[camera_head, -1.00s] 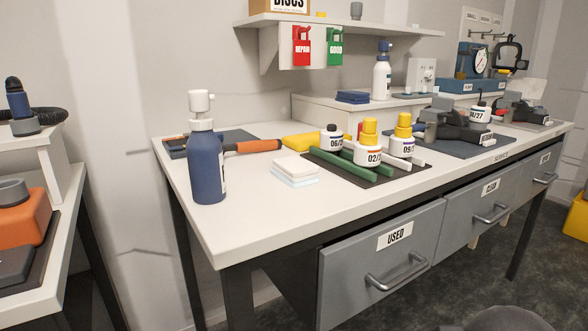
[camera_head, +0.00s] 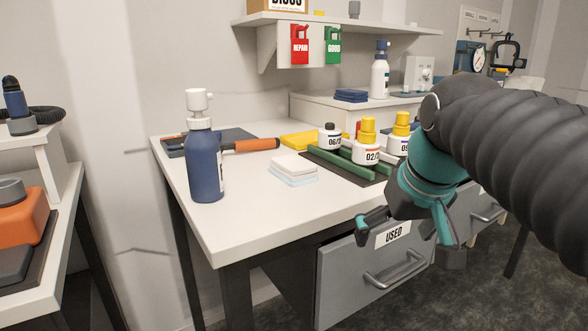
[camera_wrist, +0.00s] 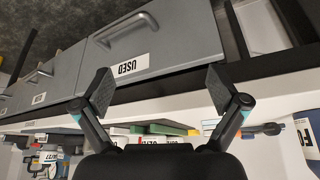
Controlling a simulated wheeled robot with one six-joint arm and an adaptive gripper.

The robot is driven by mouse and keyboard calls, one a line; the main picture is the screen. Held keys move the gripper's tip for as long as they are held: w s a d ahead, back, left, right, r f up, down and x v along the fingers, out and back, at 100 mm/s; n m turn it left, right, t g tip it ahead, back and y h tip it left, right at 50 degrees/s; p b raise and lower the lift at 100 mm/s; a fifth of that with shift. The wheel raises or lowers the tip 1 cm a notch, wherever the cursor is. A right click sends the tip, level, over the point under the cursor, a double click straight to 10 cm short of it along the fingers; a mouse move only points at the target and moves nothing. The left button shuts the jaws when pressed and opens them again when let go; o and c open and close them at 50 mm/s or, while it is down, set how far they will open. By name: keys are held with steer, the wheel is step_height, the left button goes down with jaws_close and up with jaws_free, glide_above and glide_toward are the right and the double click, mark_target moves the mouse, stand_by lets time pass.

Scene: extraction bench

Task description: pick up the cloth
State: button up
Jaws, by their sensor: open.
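Several cloth-like items show in the head view. A white folded stack with a pale blue bottom layer (camera_head: 293,169) lies on the bench near its front left. A yellow flat folded piece (camera_head: 300,140) lies behind it, and a dark blue folded stack (camera_head: 351,96) lies on the raised shelf at the back. I cannot tell which of them is the cloth. My gripper (camera_head: 412,240) is open and empty, in front of the bench edge by the USED drawer, to the right of the white stack and apart from it. The wrist view shows its spread fingers (camera_wrist: 160,90) before the drawer front.
A blue spray bottle (camera_head: 205,165) stands left of the white stack. An orange-handled tool (camera_head: 250,145) lies behind. White bottles with yellow caps (camera_head: 367,143) stand in green rails to the right. The front left bench top (camera_head: 245,220) is clear.

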steer(key=w+a+r+n+y, duration=0.1)
steer(key=w+a+r+n, duration=0.2)
steer(key=w+a+r, duration=0.55)
steer(key=n+g, duration=0.1)
steer(key=n, duration=0.1)
glide_toward(293, 162)
steer(key=shift+y, duration=0.4)
steer(key=x, duration=0.9)
steer(key=shift+w+d+f, duration=0.2)
steer(key=shift+w+f, duration=0.05)
steer(key=shift+w, duration=0.05)
steer(key=shift+w+a+f, duration=0.1)
steer(key=shift+w+f, duration=0.05)
steer(key=shift+f, duration=0.2)
steer(key=shift+f, duration=0.25)
steer(key=c, duration=1.2)
